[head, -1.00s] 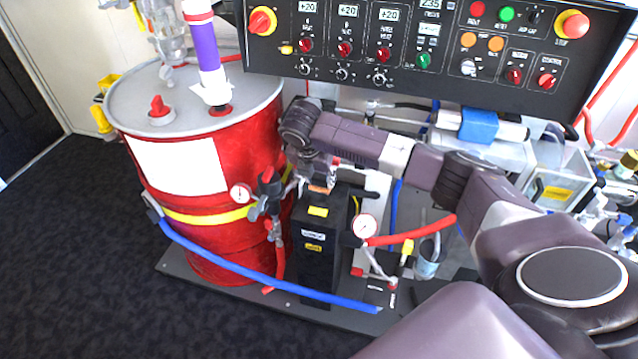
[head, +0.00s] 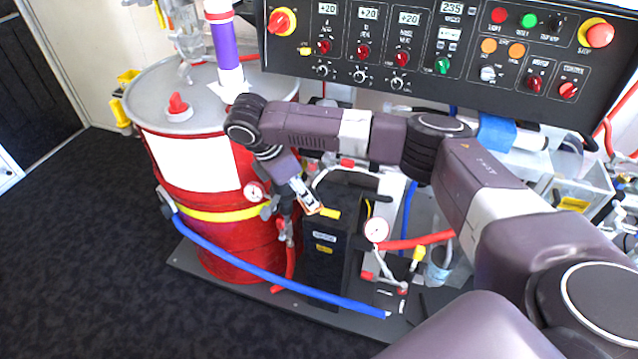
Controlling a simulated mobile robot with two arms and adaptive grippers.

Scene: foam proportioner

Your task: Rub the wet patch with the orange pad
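My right arm reaches in from the right, and its gripper (head: 303,194) is above the left front of the black box-shaped unit, beside the red drum. A thin orange edge, which looks like the orange pad (head: 315,210), shows at the fingertips. The gripper looks shut on it, though the fingers are small and partly hidden. The pad is close to the unit's upper front edge; I cannot tell whether it touches. I cannot make out the wet patch in this view. My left gripper is not in view.
The red drum (head: 222,235) stands left of the black unit (head: 324,262). A blue hose (head: 270,277) crosses in front. A gauge (head: 376,230) and red hose (head: 415,241) are at the right. The control panel (head: 430,55) overhangs behind. Dark floor at the left is clear.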

